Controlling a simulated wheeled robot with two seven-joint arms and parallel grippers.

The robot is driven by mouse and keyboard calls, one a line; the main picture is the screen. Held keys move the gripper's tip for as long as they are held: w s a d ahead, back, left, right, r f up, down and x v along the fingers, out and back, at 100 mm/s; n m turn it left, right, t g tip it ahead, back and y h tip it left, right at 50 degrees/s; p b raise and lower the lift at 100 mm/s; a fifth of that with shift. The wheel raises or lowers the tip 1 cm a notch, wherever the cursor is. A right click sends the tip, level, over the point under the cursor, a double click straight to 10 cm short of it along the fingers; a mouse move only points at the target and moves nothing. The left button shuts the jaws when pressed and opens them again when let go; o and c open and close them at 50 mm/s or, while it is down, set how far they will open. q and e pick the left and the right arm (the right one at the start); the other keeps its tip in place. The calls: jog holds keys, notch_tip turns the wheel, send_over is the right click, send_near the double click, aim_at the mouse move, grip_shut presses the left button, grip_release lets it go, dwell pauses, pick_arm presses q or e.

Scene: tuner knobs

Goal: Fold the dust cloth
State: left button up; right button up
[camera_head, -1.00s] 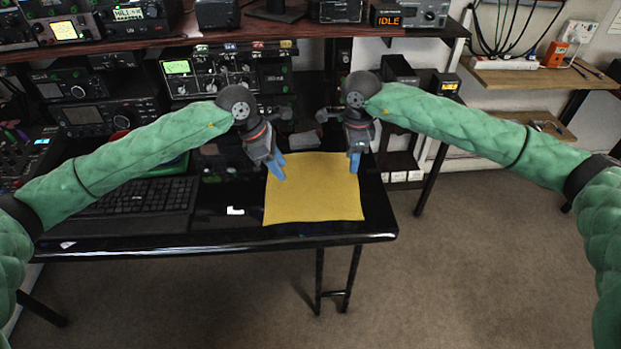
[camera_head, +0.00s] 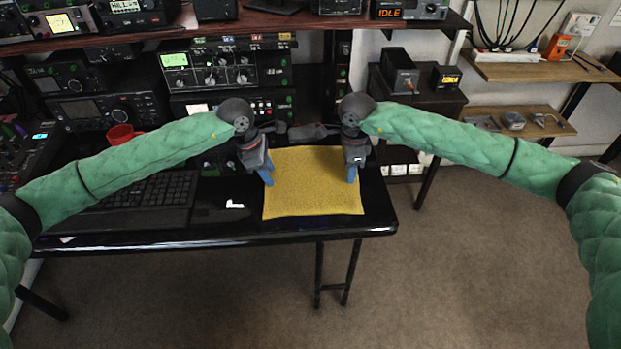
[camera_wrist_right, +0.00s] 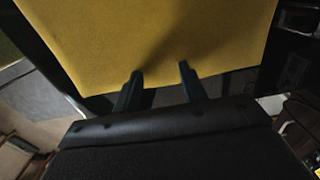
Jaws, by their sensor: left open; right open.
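The yellow dust cloth (camera_head: 312,190) lies flat and spread out at the right end of the black desk. My left gripper (camera_head: 268,180) is open with blue fingertips at the cloth's left side, towards its far part. My right gripper (camera_head: 352,174) is open near the cloth's far right part. In the right wrist view the cloth (camera_wrist_right: 160,40) fills the upper part, and the two dark fingers of my right gripper (camera_wrist_right: 160,75) stand apart at its edge with nothing clearly between them. Whether the fingertips touch the cloth I cannot tell.
A black keyboard (camera_head: 152,195) lies to the left on the desk (camera_head: 215,228), with a small white item (camera_head: 235,204) between it and the cloth. A red mug (camera_head: 122,134) stands behind the left arm. Radio equipment (camera_head: 232,70) lines the back. The desk's front edge is close to the cloth.

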pick_arm(q)
jog(key=shift+f, duration=0.4)
pick_arm(e)
jog(key=shift+f, duration=0.35)
pick_arm(q)
jog(key=shift+c, duration=0.4)
pick_arm(e)
jog(key=shift+c, duration=0.4)
pick_arm(q)
grip_shut()
pick_arm(e)
grip_shut()
pick_arm(q)
jog(key=shift+r, duration=0.15)
pick_arm(e)
jog(key=shift+r, duration=0.15)
